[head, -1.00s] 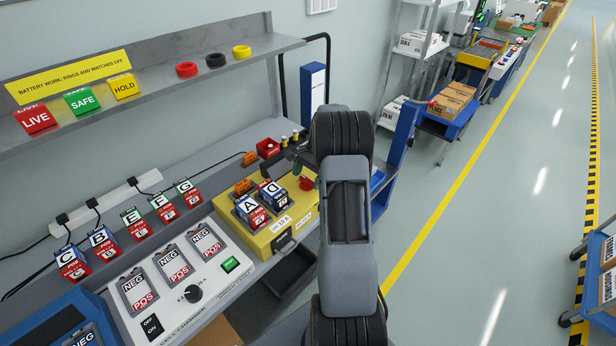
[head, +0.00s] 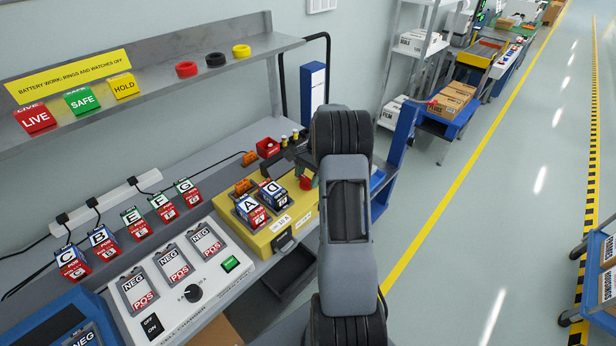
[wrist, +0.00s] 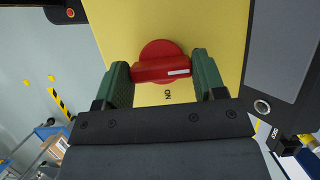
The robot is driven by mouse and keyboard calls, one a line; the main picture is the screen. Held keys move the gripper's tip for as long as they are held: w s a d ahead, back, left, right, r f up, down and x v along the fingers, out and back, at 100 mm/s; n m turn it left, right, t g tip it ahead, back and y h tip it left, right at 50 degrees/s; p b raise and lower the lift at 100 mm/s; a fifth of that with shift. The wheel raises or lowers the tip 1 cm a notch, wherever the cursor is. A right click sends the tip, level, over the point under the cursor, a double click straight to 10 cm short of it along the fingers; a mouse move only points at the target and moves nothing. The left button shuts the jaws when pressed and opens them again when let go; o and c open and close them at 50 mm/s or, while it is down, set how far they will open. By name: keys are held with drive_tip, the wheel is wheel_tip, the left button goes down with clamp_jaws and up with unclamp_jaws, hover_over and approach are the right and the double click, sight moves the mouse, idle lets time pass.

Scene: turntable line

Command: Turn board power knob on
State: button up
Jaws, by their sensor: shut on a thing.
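The red power knob (wrist: 160,68) sits on the yellow board (wrist: 222,30), and an ON mark is printed beside it in the wrist view. A white line shows on the right part of the knob's bar. My gripper (wrist: 161,75) has its two green fingers shut on the knob, one at each end of the bar. In the head view the knob (head: 306,183) is partly hidden at the right end of the yellow board (head: 262,240), with my gripper (head: 306,178) over it. My arm covers some of that area.
Two cells, A (head: 251,210) and D (head: 273,193), stand on the yellow board left of the knob. A white charger panel (head: 215,267) and several lettered cells are further left. A grey shelf (head: 200,63) runs above the bench. The floor aisle at right is clear.

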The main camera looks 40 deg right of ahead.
drive_tip(key=m+t, duration=0.2)
drive_tip(key=m, duration=0.3)
drive_tip(key=shift+s, duration=0.1)
drive_tip(key=m, duration=0.2)
drive_tip(key=m+t+h+p, duration=0.1)
drive_tip(key=m, duration=0.1)
drive_tip(key=shift+r+m+t, duration=0.1)
drive_tip(key=shift+m+t, duration=0.2)
drive_tip(key=shift+m, duration=0.1)
drive_tip(key=m+t+h+p, duration=0.1)
drive_tip(key=m+p, duration=0.1)
drive_tip(key=m, duration=0.2)
drive_tip(key=shift+s+a+r, duration=0.1)
drive_tip(key=shift+m+t+h+p, duration=0.4)
drive_tip(key=shift+m+h+p, duration=0.5)
drive_tip(key=shift+m+p, duration=0.8)
drive_tip(key=shift+m+b, duration=0.3)
drive_tip(key=shift+m, duration=0.2)
drive_tip(key=o, duration=0.9)
drive_tip(key=shift+f, duration=0.2)
drive_tip(key=shift+r, duration=0.1)
drive_tip(key=v, duration=1.3)
drive_tip(key=shift+r, duration=0.35)
